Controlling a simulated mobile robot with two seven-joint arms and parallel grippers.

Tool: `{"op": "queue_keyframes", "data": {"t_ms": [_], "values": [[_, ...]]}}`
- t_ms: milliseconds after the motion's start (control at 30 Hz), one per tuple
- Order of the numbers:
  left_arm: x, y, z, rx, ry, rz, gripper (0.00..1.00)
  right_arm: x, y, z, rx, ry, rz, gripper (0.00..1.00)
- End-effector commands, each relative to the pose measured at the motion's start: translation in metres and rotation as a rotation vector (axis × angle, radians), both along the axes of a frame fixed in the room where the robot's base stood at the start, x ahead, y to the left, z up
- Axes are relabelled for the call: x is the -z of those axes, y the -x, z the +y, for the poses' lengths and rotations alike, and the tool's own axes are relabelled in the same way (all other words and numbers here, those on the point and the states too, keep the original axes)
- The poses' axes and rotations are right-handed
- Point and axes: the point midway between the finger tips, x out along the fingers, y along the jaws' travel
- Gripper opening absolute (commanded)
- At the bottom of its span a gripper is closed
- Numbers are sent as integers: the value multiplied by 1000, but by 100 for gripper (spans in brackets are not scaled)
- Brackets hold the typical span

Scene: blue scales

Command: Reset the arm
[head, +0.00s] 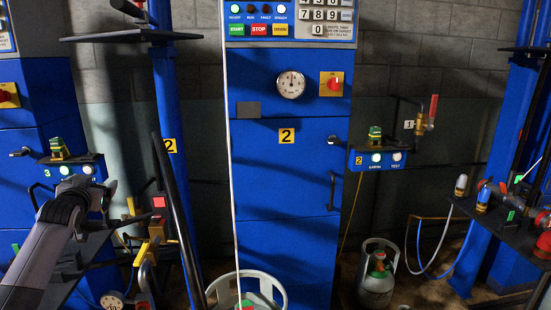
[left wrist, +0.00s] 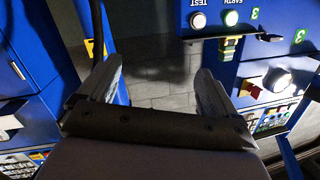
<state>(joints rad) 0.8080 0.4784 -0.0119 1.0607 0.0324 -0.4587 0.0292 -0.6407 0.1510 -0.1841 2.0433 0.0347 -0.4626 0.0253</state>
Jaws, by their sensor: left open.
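My left arm comes in from the lower left of the head view, with its grey links and dark wrist. Its left gripper (head: 84,186) is in front of the small blue control box (head: 96,163) marked 3. In the left wrist view the two grey fingers of this gripper (left wrist: 157,75) stand wide apart. Only floor and wall show between them, and they hold nothing. The blue box, its EARTH and TEST lamps (left wrist: 214,19) upside down, shows beyond the fingers. My right gripper is not in view.
A tall blue cabinet (head: 283,185) marked 2 stands in the middle, with a dial (head: 291,84) and a red switch (head: 332,84). A blue post (head: 172,100) rises to its left. A gas cylinder (head: 376,278) stands on the floor. A shelf with valves (head: 490,205) is at right.

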Motion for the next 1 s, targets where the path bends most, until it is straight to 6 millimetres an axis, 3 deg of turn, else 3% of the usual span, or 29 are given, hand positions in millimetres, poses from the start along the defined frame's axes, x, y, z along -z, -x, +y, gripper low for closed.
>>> {"op": "queue_keyframes", "data": {"t_ms": [33,267,400,600,800,1000], "values": [[24,4,-14,24,-6,27,92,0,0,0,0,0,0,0],[120,36,-82,138,-14,135,92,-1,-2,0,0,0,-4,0],[180,72,-128,215,-1,204,92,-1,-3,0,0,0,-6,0],[251,140,-192,316,49,296,92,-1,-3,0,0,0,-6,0],[299,221,-249,397,127,378,92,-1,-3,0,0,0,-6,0],[322,303,-296,452,223,450,92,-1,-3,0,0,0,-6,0]]}}
